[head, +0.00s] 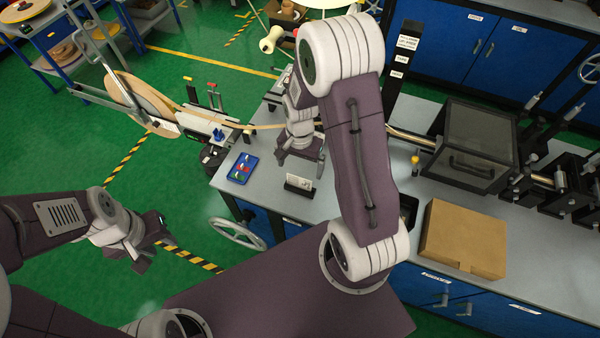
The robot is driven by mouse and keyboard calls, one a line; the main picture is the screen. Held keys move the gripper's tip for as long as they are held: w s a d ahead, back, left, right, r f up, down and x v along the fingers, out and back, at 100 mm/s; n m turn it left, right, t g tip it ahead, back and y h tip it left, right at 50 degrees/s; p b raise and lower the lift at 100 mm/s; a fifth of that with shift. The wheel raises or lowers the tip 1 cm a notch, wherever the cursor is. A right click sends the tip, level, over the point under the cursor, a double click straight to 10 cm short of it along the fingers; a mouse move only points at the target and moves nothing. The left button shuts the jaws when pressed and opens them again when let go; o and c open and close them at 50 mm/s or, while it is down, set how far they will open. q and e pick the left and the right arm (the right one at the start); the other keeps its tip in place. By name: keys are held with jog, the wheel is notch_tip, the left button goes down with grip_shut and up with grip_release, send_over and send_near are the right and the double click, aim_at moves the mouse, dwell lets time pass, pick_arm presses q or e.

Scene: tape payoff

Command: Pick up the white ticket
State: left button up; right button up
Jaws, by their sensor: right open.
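The white ticket (299,181) appears as a small pale card in a dark holder (298,189) on the grey bench top, near its front edge. My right gripper (300,163) points down just above and behind the card, its fingers spread apart with nothing seen between them. Whether a finger touches the card cannot be told. My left gripper (148,254) hangs over the green floor at the left, away from the bench. Its jaw gap is too unclear to read.
A blue tray (242,168) with small coloured pieces lies left of the holder. A cardboard box (463,238) and a dark machine with a clear cover (478,138) stand at the right. A tape reel (142,103) stands at the left. A handwheel (238,234) juts from the bench front.

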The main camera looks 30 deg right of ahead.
aim_at(299, 180)
jog(key=f, duration=0.4)
jog(key=shift+w+a+f, duration=0.15)
jog(key=shift+w+a, duration=0.15)
jog(key=f, duration=0.1)
jog(key=f+p, duration=0.1)
jog(key=f, duration=0.2)
jog(key=shift+s+d+f+p, duration=0.1)
jog(key=shift+d+f+p, duration=0.15)
jog(key=shift+f+p, duration=0.15)
jog(key=shift+f, duration=0.2)
jog(key=shift+r, duration=0.1)
jog(key=c, duration=1.1)
jog(key=shift+c, duration=0.9)
pick_arm(q)
jog(key=shift+w+a+r, duration=0.2)
jog(key=shift+a+r, duration=0.05)
jog(key=shift+r, duration=0.35)
